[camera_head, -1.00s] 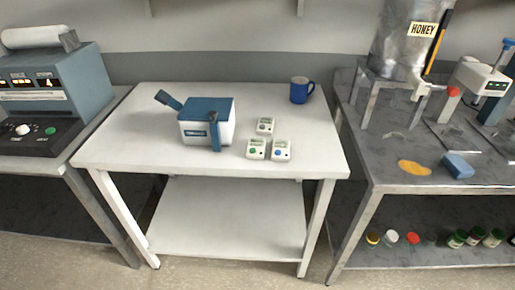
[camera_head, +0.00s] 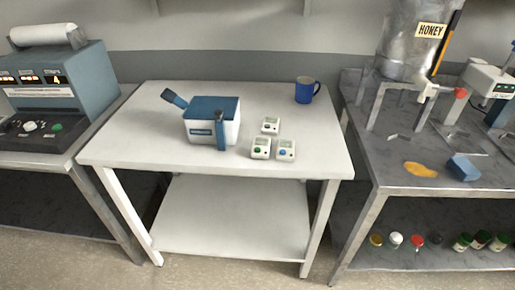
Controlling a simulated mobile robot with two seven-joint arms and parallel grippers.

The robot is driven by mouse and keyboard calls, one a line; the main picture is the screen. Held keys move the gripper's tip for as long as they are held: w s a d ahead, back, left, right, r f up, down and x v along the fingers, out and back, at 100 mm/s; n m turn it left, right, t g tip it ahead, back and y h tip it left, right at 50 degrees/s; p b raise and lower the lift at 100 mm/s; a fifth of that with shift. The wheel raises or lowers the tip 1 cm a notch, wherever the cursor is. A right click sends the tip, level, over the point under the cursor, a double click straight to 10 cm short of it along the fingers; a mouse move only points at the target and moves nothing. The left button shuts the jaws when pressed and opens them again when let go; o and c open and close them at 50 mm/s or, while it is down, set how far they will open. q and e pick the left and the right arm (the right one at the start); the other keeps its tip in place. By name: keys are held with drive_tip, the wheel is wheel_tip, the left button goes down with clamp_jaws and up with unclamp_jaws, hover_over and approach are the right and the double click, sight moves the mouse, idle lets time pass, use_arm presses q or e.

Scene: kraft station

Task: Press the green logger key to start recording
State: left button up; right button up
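Three small white logger boxes stand close together on the white table (camera_head: 130,146). The front left logger (camera_head: 260,148) has a green key (camera_head: 257,150) on its face. The front right logger (camera_head: 286,149) has a blue key (camera_head: 283,153). The third logger (camera_head: 270,125) stands behind them, and its key colour is too small to tell. Neither of my grippers is in view.
A white and blue box (camera_head: 211,120) with blue handles stands left of the loggers. A blue mug (camera_head: 306,90) stands at the table's back right. A grey machine (camera_head: 60,85) is at left; a blue sponge (camera_head: 463,167) lies on the right steel bench (camera_head: 400,178).

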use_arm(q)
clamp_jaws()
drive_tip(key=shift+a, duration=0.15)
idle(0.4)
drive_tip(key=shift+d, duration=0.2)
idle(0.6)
